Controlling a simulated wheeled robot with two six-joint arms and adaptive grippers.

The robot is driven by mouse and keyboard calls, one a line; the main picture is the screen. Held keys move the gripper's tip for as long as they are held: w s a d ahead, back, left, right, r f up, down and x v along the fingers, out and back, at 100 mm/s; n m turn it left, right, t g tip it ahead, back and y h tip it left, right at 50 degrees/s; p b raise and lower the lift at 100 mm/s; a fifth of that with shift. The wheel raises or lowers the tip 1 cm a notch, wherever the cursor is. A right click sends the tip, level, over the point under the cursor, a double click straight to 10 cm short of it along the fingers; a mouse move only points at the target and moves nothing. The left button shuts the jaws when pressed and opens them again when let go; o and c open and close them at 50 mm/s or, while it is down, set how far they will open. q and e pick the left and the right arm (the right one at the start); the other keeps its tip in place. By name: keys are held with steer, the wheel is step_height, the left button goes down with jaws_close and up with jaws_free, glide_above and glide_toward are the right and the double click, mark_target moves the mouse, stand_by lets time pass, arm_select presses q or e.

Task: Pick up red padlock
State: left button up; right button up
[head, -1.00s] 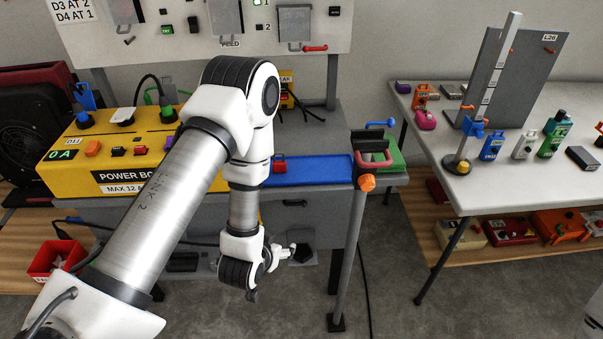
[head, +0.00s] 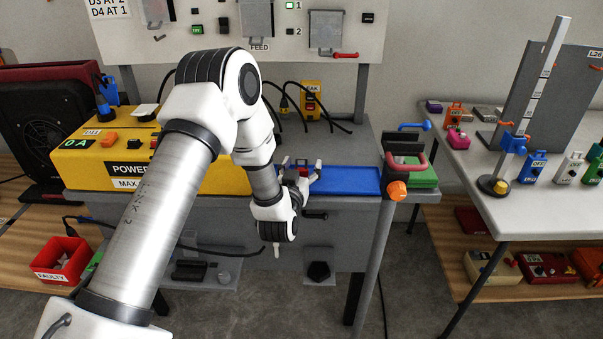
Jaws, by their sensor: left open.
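The red padlock (head: 303,172) is small and partly hidden at the blue tray (head: 348,181) on the grey bench. My left wrist hides the tray's left end. My right gripper is not in view.
The yellow power box (head: 90,157) stands left of the tray. A white table (head: 500,215) is at the right.

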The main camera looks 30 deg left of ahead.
arm_select(q)
steer(key=c, duration=1.3)
steer(key=shift+o, duration=0.2)
steer(key=shift+r, duration=0.15)
